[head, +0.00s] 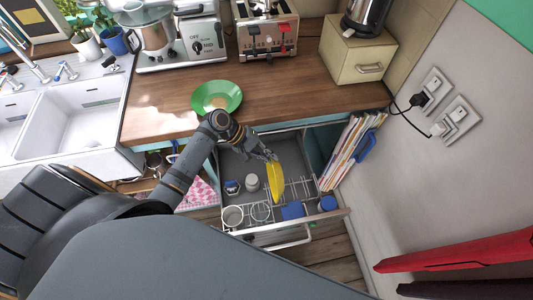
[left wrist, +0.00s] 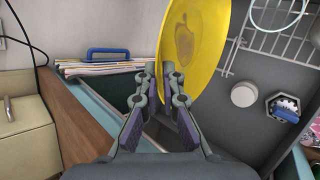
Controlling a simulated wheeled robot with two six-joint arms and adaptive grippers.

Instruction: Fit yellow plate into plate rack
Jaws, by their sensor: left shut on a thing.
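The yellow plate (head: 275,180) is held on edge by my left gripper (head: 268,156), above the open drawer in the head view. In the left wrist view the plate (left wrist: 190,45) rises from between the fingers of the left gripper (left wrist: 169,88), with a darker apple-like mark on its face. The wire plate rack (head: 297,190) lies in the drawer, below and beside the plate; part of it also shows in the left wrist view (left wrist: 262,42). I cannot tell whether the plate touches the rack. My right gripper is not in view.
The open drawer (head: 310,226) also holds a white cup (head: 232,215), a white container (head: 252,181) and blue items. A green plate (head: 216,97) lies on the wooden counter (head: 290,103). Magazines (head: 350,150) stand upright at the drawer's right. A cream box (head: 353,52) stands behind.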

